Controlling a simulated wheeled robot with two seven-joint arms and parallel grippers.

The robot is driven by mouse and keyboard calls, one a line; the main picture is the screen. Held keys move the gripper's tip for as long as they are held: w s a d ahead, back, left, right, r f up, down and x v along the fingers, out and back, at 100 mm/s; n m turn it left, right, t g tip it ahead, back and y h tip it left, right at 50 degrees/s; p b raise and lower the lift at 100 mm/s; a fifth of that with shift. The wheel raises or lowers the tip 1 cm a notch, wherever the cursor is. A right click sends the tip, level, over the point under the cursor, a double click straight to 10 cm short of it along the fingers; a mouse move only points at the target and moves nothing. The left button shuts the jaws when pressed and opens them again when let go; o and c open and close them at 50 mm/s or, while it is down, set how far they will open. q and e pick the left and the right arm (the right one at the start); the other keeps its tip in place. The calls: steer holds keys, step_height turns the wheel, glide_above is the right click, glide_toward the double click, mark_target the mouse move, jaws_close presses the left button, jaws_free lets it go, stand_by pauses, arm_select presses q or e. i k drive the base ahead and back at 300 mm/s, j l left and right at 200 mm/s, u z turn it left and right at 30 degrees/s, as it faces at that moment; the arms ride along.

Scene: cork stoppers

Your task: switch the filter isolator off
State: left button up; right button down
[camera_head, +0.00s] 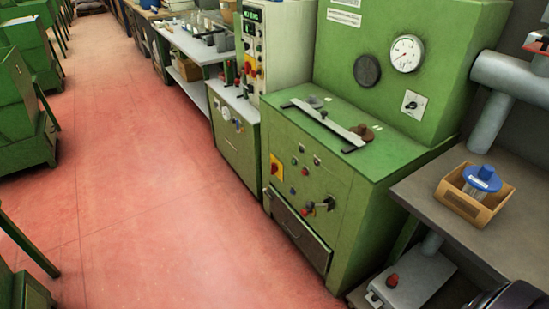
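No label reading filter isolator can be made out, so I cannot tell which switch it is. A red-and-yellow rotary switch (276,167) sits on the front left of the near green machine (345,190). A black handle (325,204) sticks out low on the front. A grey box with a red knob (392,281) is under the shelf at the lower right. Switch positions are too small to read. Neither of my grippers is in view.
A cardboard box (468,207) holding a blue-topped item (483,178) sits on the grey shelf (420,188) at right. Grey pipes (489,122) run beside it. Red floor (150,190) is clear between the machines and green furniture (22,110) at left.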

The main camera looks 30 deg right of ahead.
mark_target(273, 168)
steer(key=i+j+z, duration=0.15)
steer(key=i, duration=0.3)
steer(key=i+j+z, duration=0.1)
steer(key=i, duration=0.4)
steer(key=i+j+z, duration=0.15)
steer(key=i, duration=0.3)
steer(key=i+j+z, duration=0.15)
steer(key=i+j, duration=0.25)
